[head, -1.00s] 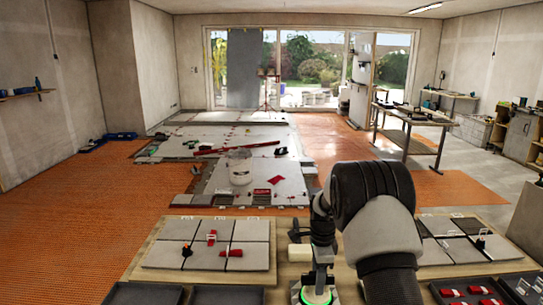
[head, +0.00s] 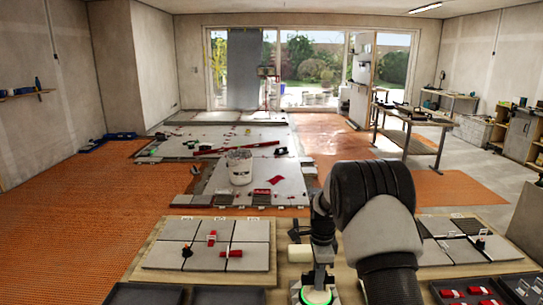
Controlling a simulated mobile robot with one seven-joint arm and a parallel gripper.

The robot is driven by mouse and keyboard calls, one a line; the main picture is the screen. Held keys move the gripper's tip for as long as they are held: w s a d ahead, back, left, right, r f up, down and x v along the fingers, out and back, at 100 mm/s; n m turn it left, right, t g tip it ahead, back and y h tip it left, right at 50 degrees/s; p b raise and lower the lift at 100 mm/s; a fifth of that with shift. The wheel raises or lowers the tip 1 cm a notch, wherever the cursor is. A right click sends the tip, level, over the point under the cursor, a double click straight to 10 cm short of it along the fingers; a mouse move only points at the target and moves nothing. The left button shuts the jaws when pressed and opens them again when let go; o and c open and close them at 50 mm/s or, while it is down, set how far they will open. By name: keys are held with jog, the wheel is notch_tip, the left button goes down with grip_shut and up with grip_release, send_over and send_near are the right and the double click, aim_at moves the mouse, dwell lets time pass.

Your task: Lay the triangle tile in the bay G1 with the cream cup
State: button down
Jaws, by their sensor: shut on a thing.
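My gripper (head: 318,277) points down at the bottom edge of the head view, in front of the wooden bench. It is shut on the cream cup (head: 316,297), a pale round piece with a glowing green ring. A grey flat piece lies under the cup. It is cut off by the frame, so I cannot tell whether it is the triangle tile. Grey tiles sit in a left board (head: 164,254) and a right board (head: 462,250). Small white tags stand along their back edges, too small to read, so I cannot tell which bay is G1.
Red clips (head: 230,254) and a black knob (head: 187,251) stand on the left board. Dark trays (head: 143,294) line the front edge, and a right tray (head: 469,292) holds red pieces. A cream block (head: 300,253) is beside my gripper. A white bucket (head: 239,167) stands on the floor beyond.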

jog(key=shift+w+r+p, duration=0.1)
jog(key=shift+r+p, duration=2.6)
jog(key=shift+r, duration=2.15)
